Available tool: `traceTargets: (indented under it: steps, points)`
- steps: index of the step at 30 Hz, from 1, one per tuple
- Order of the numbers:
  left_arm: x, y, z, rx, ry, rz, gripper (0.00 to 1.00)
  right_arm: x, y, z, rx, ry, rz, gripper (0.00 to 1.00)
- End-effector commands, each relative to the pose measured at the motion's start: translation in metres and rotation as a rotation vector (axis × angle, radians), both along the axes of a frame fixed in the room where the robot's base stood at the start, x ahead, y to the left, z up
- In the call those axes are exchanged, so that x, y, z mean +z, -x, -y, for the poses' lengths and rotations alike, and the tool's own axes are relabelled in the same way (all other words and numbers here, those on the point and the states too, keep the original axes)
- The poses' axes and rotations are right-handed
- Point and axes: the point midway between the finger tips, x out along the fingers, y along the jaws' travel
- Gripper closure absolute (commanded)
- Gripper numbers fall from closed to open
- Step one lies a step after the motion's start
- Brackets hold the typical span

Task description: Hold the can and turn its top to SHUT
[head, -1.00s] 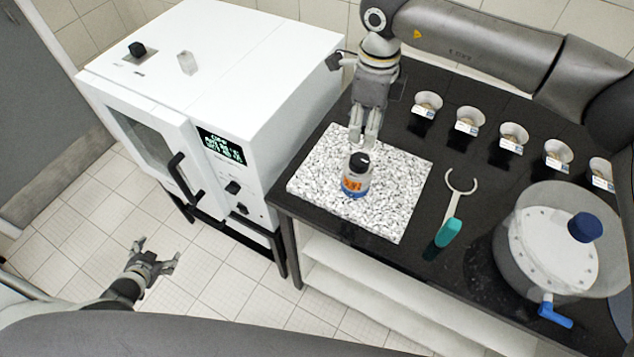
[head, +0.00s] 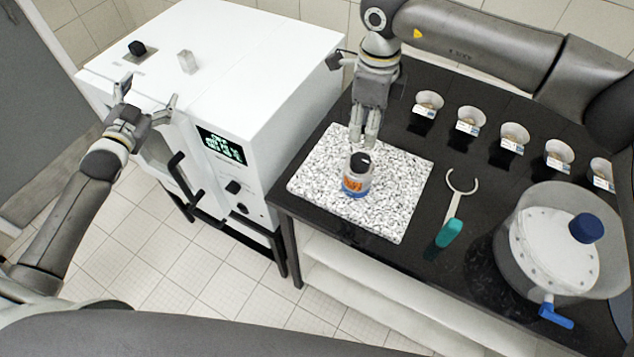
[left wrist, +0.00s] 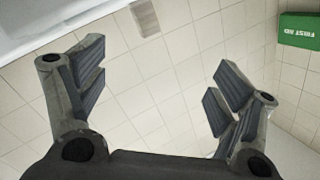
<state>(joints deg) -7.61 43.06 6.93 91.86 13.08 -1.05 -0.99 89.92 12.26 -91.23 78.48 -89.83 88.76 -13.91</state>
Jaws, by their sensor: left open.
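The can (head: 354,186) is small, with an orange label, a blue base and a dark top (head: 360,161). It stands upright on the speckled white slab (head: 403,219) on the black bench. My left gripper (head: 148,100) is open and empty, raised in front of the white oven, far left of the can.
The white oven (head: 262,45) stands left of the bench, with a door handle and knobs. Right of the slab lies a ring-ended tool (head: 455,205) with a teal handle. Several small cups (head: 467,121) line the back. A large round lidded vessel (head: 555,250) stands at right.

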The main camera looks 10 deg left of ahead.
Motion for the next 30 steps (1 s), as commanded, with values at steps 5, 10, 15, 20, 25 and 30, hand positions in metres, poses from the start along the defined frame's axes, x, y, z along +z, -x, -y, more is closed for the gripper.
traceTargets:
  steps: [5, 10, 15, 20, 25, 30]
  points:
    - [-0.003, -0.018, 0.108, -0.109, 0.157, -0.073, 0.14, 0.0, 0.0, 0.0, 0.0, 0.0, 0.0, 0.64]
    - [-0.002, -0.014, 0.21, -0.284, 0.246, -0.162, 0.14, 0.0, 0.0, 0.0, 0.0, 0.0, 0.0, 0.64]
    - [-0.012, 0.013, 0.306, -0.502, 0.297, -0.269, 0.14, 0.0, 0.0, 0.0, 0.0, 0.0, 0.0, 0.64]
    - [-0.054, 0.057, 0.367, -0.664, 0.328, -0.41, 0.14, 0.0, 0.0, 0.0, 0.0, 0.0, 0.0, 0.64]
    - [-0.082, 0.094, 0.405, -0.775, 0.353, -0.504, 0.14, 0.0, 0.0, 0.0, 0.0, 0.0, 0.0, 0.64]
    - [-0.092, 0.109, 0.421, -0.824, 0.366, -0.54, 0.14, 0.0, 0.0, 0.0, 0.0, 0.0, 0.0, 0.64]
